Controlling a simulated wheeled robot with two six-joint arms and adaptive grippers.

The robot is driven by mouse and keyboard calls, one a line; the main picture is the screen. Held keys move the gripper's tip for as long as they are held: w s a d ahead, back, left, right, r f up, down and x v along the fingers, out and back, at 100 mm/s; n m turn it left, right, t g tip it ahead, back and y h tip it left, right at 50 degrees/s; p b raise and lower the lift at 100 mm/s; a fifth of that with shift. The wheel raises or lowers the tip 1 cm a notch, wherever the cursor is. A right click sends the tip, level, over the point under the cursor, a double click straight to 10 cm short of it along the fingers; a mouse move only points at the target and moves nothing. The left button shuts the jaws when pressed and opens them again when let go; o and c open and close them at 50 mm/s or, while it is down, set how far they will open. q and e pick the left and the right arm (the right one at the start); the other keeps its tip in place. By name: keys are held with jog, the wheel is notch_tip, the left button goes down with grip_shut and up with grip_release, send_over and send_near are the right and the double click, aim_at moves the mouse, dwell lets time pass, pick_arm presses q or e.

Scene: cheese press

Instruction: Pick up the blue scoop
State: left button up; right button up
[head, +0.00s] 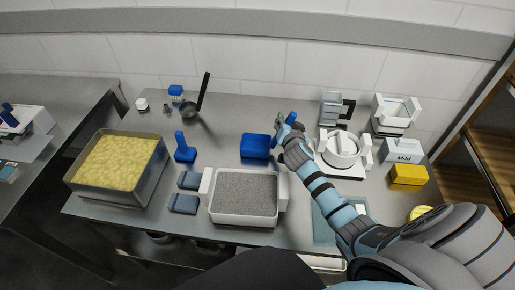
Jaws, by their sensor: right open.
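The blue scoop (256,147) rests on the steel table near its middle, with a squarish bowl. A blue upright piece (291,118), which looks like its handle, shows just behind my right gripper. My right gripper (279,121) is open, above and right of the scoop's bowl, close to the blue upright piece. The gripper and forearm hide part of the scoop's right side, so I cannot tell whether they touch. My left gripper is not in view.
A white tub of grey grains (284,190) stands in front of the scoop. A steel tray of yellow curds (160,180) and a blue upright-handled tool (184,148) are left. A ladle (189,109) is behind. A white press mould (326,161) stands right, close to my arm.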

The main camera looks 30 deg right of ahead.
jog(key=shift+r, duration=0.1)
grip_shut()
